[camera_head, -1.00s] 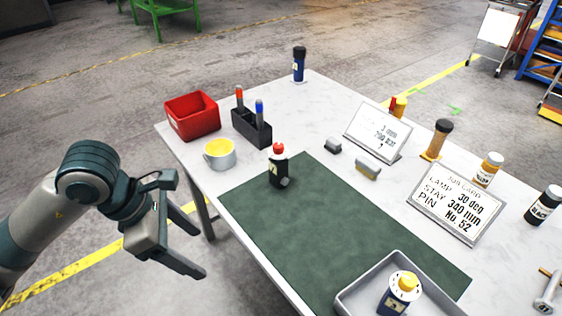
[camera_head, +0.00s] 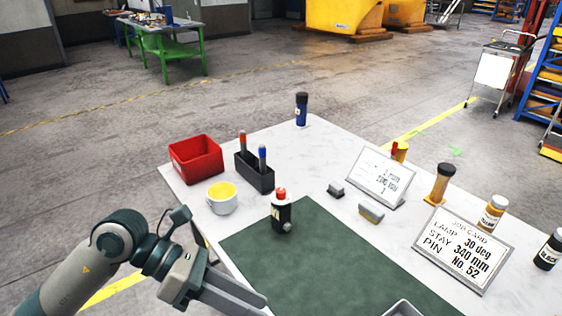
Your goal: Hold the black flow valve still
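The black flow valve (camera_head: 281,214) stands upright near the far left corner of the green mat (camera_head: 330,268). It has a red top and a small grey knob low on its side. My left gripper (camera_head: 232,288) is in front of the table's left edge, to the lower left of the valve and apart from it. Its fingers point to the right and nothing shows between them; a gap between the fingers is hard to make out from this angle.
A yellow-filled white cup (camera_head: 222,204), a black pen holder (camera_head: 254,176) and a red bin (camera_head: 196,160) stand left of and behind the valve. Two grey blocks, signs (camera_head: 464,250) and several bottles stand to the right.

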